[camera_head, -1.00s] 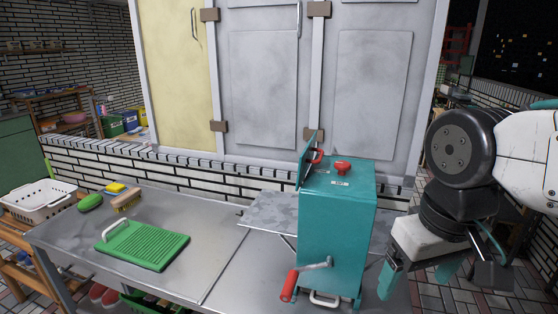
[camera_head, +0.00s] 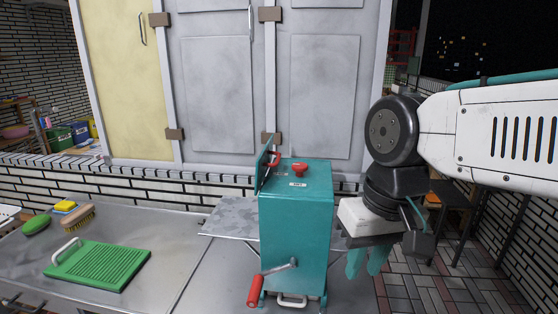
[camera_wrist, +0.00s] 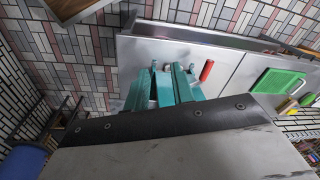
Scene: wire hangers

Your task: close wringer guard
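The wringer is a teal box (camera_head: 297,235) standing upright on the metal table, with a red knob (camera_head: 300,169) on top. Its red-handled crank (camera_head: 255,289) is at the front; the red handle (camera_wrist: 207,70) also shows in the wrist view. A thin teal panel (camera_head: 264,168), apparently the guard, stands raised at the top left edge, with a red grip beside it. My gripper (camera_head: 366,264) is right of the box, pointing down, apart from it. Its teal fingers are open and empty; they also show in the wrist view (camera_wrist: 161,93).
A grey patterned plate (camera_head: 228,217) sticks out left of the box. A green ribbed board (camera_head: 98,266), a brush (camera_head: 78,218) and a yellow sponge (camera_head: 65,206) lie on the table's left. Cabinet doors rise behind.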

